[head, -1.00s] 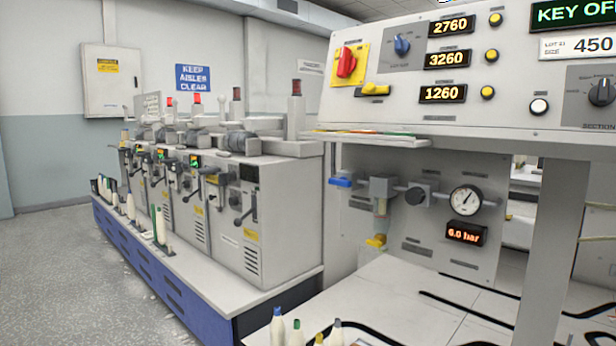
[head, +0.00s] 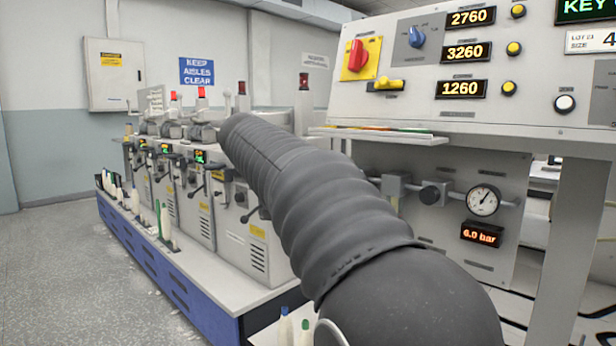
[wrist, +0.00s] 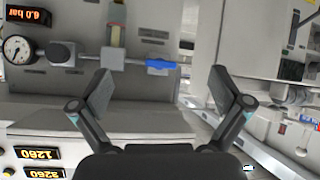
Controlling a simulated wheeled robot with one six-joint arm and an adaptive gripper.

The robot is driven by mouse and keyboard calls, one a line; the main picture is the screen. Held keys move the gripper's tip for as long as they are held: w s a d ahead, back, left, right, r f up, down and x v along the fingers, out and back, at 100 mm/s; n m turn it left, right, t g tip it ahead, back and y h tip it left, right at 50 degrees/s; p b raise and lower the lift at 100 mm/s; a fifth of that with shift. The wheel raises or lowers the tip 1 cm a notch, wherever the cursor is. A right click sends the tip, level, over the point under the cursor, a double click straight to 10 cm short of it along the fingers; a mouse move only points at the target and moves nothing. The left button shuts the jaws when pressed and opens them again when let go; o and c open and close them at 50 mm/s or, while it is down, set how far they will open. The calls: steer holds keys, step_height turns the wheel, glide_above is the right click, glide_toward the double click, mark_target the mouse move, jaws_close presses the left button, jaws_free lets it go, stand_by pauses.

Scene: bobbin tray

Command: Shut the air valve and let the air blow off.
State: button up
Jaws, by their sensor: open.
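The blue air valve handle (wrist: 160,63) shows in the wrist view, which is upside down. It lies in line with the horizontal pipe, at the pipe's end. My gripper (wrist: 160,88) is open and empty, its two fingers spread to either side of the handle in the picture and apart from it. In the head view my dark arm hides the handle and the filter bowl. The pressure gauge (head: 483,201) and the red display (head: 482,234) reading 6.0 bar are visible; the display also shows in the wrist view (wrist: 27,16).
The overhanging control console (head: 400,95) with a ledge (head: 378,134) is above the air panel (head: 512,160). A row of grey machines (head: 240,238) stands to the left. Bobbins (head: 285,328) stand low in front, partly hidden by my arm.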

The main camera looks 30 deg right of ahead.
steer(key=w+d+r+m+h, duration=0.3)
steer(key=w+d+r, duration=0.1)
steer(key=w, duration=0.1)
steer(key=p+x, duration=0.1)
steer(key=x, duration=1.2)
steer(key=shift+f+g, duration=0.3)
steer(key=shift+f, duration=0.05)
steer(key=shift+a, duration=0.15)
steer(key=shift+y, duration=0.3)
steer(key=c, duration=1.2)
steer(key=shift+o, duration=0.2)
